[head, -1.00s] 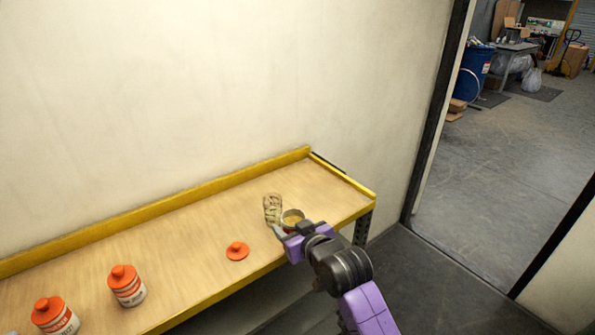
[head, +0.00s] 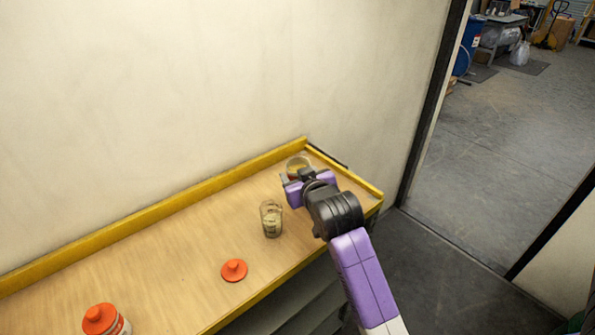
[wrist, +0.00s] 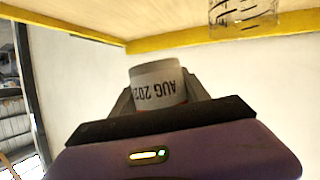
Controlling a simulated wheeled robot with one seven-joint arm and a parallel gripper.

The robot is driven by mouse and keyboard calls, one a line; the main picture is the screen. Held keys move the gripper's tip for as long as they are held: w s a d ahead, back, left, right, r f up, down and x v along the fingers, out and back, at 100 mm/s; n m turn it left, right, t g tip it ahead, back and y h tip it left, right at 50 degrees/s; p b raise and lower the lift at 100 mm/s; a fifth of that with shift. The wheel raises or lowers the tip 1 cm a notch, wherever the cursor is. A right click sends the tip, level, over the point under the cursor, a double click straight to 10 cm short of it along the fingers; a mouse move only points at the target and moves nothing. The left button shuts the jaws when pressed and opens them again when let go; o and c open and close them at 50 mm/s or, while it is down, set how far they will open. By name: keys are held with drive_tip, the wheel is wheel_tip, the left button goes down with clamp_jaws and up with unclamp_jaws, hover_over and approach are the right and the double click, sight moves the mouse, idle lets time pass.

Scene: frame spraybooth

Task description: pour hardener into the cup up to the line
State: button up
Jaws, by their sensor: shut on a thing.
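The clear cup (head: 271,220) stands upright on the bench. It has dark markings on its side and a pale content low in it; the level against the line is too small to read. It also shows upside down at the top of the wrist view (wrist: 243,14). My gripper (head: 293,182) is shut on an open hardener can (head: 298,163), right of and behind the cup, apart from it. The can's pale label, reading "AUG 202", shows in the wrist view (wrist: 158,84). A yellowish content shows in its mouth. It looks roughly upright; whether it touches the bench is unclear.
An orange lid (head: 234,270) lies on the bench in front of the cup. Another orange-capped can (head: 104,320) stands at the lower left. A yellow raised edge (head: 160,219) runs along the wall. The bench's middle is clear.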

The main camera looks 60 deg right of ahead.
drive_tip(key=shift+w+a+f+n+h, duration=0.15)
drive_tip(key=shift+a+f+n+h, duration=0.15)
drive_tip(key=shift+n, duration=0.2)
drive_tip(key=shift+w+a+f+n+h, duration=0.1)
drive_tip(key=shift+w+a+n+h, duration=0.05)
drive_tip(key=shift+n+h, duration=0.3)
drive_tip(key=shift+a+f+n+h+b, duration=0.25)
drive_tip(key=shift+n+b, duration=0.2)
drive_tip(key=shift+b, duration=0.2)
drive_tip(key=shift+w+a+f+n+h+b, duration=0.15)
drive_tip(key=shift+a+f+n+h+b, duration=0.15)
drive_tip(key=shift+n+b, duration=0.3)
drive_tip(key=shift+d+n+h+b, duration=0.2)
drive_tip(key=shift+n+h+b, duration=0.2)
drive_tip(key=shift+n+b, duration=0.15)
idle(2.1)
drive_tip(key=shift+r+n+h+b, duration=0.3)
drive_tip(key=shift+n+h+b, duration=0.2)
drive_tip(key=shift+n, duration=0.55)
idle(2.1)
